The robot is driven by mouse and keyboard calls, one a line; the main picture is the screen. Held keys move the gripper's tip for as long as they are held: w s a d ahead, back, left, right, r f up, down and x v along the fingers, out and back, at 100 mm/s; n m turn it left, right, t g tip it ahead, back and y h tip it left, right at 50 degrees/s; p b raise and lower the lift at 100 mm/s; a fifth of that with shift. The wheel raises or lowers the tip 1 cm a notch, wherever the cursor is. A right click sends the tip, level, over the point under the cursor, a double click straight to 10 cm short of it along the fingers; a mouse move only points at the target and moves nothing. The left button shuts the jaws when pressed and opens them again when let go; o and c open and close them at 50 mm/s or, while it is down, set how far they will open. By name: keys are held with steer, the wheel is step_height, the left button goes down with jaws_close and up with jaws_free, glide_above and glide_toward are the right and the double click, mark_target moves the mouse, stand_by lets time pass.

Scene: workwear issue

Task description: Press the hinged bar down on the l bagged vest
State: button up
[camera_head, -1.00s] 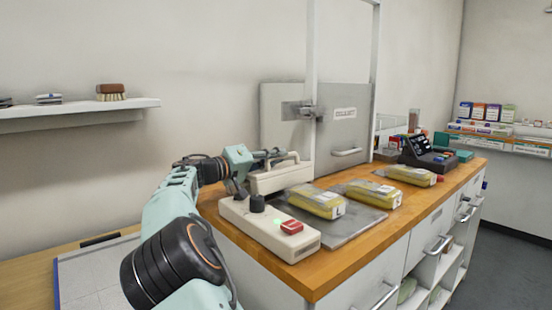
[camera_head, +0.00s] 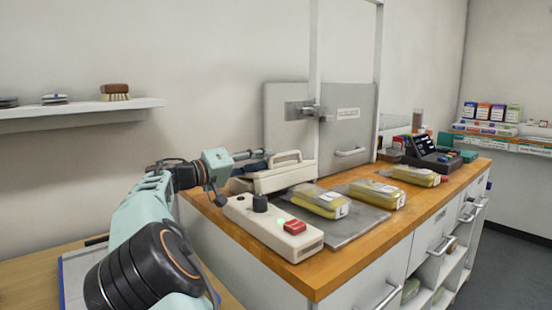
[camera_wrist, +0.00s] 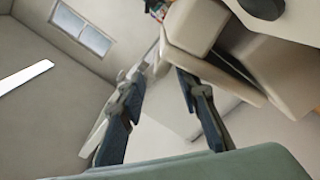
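The beige sealer (camera_head: 268,228) has a black knob, a red button and a lit green light. Its hinged bar (camera_head: 283,176), with a loop handle on top, is at its back; I cannot tell how far it is raised. My gripper (camera_head: 262,155) is behind and left of the bar's handle. In the wrist view my gripper (camera_wrist: 158,78) has its fingers apart with nothing between them; beige casing (camera_wrist: 195,28) is close by the right finger.
Two more yellow bags, one in the middle (camera_head: 376,193) and one farther (camera_head: 416,175), lie to the right. A dark terminal (camera_head: 432,155) stands beyond them. A grey panel with a white upright frame (camera_head: 317,60) rises behind the wooden counter (camera_head: 330,276). A wall shelf (camera_head: 80,108) is at left.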

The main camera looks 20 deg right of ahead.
steer(key=v, duration=0.5)
steer(key=shift+v, duration=2.3)
steer(key=p+v, duration=0.1)
steer(key=v, duration=0.6)
steer(key=shift+s+a, duration=0.2)
steer(key=shift+a, duration=0.1)
